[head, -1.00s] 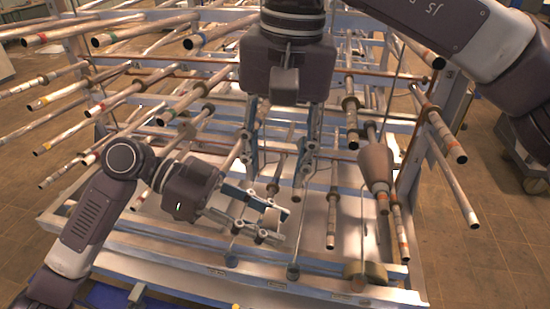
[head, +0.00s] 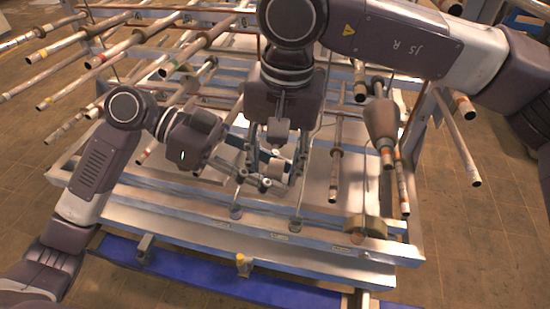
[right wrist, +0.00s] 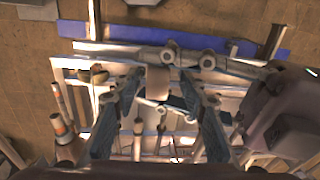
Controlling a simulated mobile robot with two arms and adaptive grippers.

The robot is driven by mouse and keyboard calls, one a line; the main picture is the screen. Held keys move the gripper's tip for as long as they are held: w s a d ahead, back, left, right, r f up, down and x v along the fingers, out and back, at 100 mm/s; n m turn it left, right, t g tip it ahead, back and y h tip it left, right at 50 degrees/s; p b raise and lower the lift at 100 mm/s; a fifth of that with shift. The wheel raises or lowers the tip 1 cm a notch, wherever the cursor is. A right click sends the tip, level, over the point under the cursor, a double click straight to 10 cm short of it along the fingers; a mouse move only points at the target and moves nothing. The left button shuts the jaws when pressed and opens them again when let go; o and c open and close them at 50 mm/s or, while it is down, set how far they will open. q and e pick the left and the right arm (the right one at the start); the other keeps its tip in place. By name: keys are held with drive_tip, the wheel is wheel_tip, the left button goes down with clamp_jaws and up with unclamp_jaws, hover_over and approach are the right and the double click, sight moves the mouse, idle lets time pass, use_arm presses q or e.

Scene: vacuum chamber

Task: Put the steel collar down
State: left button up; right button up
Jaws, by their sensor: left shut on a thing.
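The steel collar (head: 279,168) looks like a small pale cylinder at the left gripper's fingertips in the head view. It also shows in the right wrist view (right wrist: 158,80), between the right fingers. My left gripper (head: 272,180) comes in from the left and is shut on the collar, holding it above the rack's front. My right gripper (head: 277,158) points down from above, with its fingers spread on either side of the collar. In the right wrist view a clear gap shows between each finger and the collar. The fingers partly hide the collar in the head view.
A rack with several tubes (head: 190,40) fills the back and left. A brown cone (head: 380,119) hangs at the right, above a brass-coloured disc (head: 365,227) at the front edge.

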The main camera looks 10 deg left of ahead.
clamp_jaws()
use_arm(q)
drive_tip(key=o, duration=1.4)
use_arm(e)
drive_tip(key=shift+r, duration=0.1)
use_arm(q)
drive_tip(key=shift+o, duration=0.2)
drive_tip(key=shift+a, duration=0.1)
